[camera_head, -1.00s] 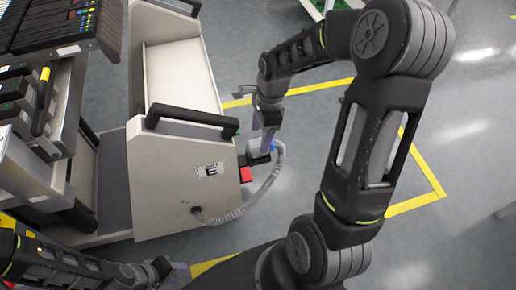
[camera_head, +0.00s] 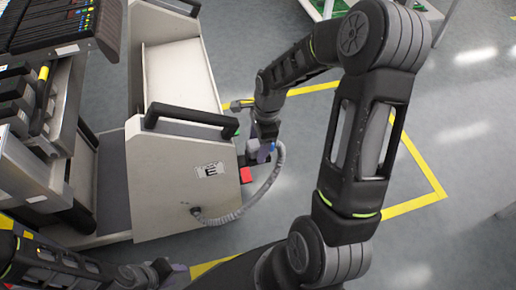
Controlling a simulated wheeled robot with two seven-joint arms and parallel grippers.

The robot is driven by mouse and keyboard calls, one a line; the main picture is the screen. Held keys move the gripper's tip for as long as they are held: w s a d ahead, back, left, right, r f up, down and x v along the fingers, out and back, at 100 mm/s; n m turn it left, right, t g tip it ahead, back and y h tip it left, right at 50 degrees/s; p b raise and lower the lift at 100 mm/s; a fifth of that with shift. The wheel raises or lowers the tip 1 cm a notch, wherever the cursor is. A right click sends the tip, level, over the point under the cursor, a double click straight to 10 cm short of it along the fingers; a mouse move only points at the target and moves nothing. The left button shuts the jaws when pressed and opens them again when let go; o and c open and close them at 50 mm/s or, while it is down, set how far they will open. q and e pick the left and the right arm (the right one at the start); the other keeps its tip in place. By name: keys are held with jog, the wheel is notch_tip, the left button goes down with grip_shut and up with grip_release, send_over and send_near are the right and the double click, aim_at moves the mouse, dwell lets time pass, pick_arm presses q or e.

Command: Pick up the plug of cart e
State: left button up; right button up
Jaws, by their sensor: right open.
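Cart E is the pale trolley (camera_head: 165,185) with a black handle and an "E" label (camera_head: 209,170) on its end panel. A grey ribbed hose (camera_head: 262,194) leaves the panel low down and curves up to the plug at the cart's right side. The plug (camera_head: 273,147) is mostly hidden by my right gripper (camera_head: 259,151), which points down over it with its jaws open. I cannot tell whether the fingers touch the plug. My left gripper (camera_head: 172,270) is low in the picture, in front of the cart and away from the plug; its jaw opening is unclear.
A rack with dark bins (camera_head: 35,110) stands at the left, close to the cart. Yellow floor lines (camera_head: 415,203) mark the bay.

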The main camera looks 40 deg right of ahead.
jog(key=shift+c, duration=0.4)
grip_shut()
dwell(0.4)
